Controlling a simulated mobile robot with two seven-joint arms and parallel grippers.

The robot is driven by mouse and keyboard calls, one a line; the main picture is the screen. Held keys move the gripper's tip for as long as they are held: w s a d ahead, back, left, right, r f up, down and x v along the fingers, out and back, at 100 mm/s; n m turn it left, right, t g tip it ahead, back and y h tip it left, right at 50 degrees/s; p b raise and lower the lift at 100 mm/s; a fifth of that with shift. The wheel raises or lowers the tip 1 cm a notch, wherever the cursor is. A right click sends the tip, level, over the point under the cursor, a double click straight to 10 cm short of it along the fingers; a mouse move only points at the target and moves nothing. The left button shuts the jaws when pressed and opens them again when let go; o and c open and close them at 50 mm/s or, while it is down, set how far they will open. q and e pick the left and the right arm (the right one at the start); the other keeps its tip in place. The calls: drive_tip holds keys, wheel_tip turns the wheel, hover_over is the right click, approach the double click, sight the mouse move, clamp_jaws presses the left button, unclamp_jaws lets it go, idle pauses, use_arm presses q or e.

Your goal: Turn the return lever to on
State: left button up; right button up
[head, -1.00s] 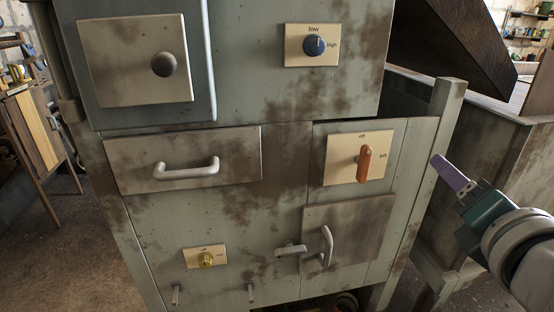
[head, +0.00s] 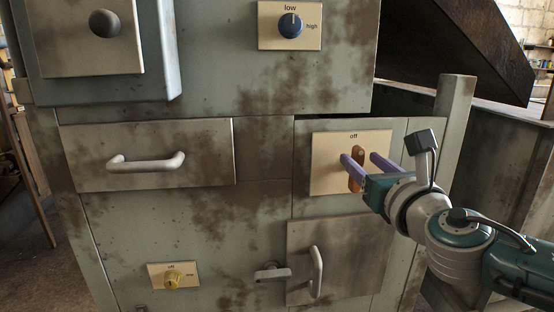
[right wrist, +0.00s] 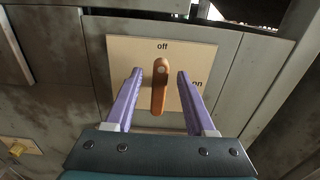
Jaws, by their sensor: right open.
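The return lever (head: 356,170) is an orange handle on a cream plate (head: 325,165) at the right of the cabinet. In the right wrist view the lever (right wrist: 160,86) stands nearly upright, its upper end below the "off" mark; "on" is printed to the right. My right gripper (head: 367,160) is open, with its purple fingers on either side of the lever. In the right wrist view the fingers (right wrist: 160,75) show gaps to the lever on both sides. My left gripper is not in view.
Below are a grey door handle (head: 316,272), a small latch (head: 272,273) and a yellow knob (head: 173,279). A cabinet post (head: 450,120) stands at the right.

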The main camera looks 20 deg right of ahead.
drive_tip(key=shift+w+d, duration=0.15)
drive_tip(key=shift+w, duration=0.45)
clamp_jaws()
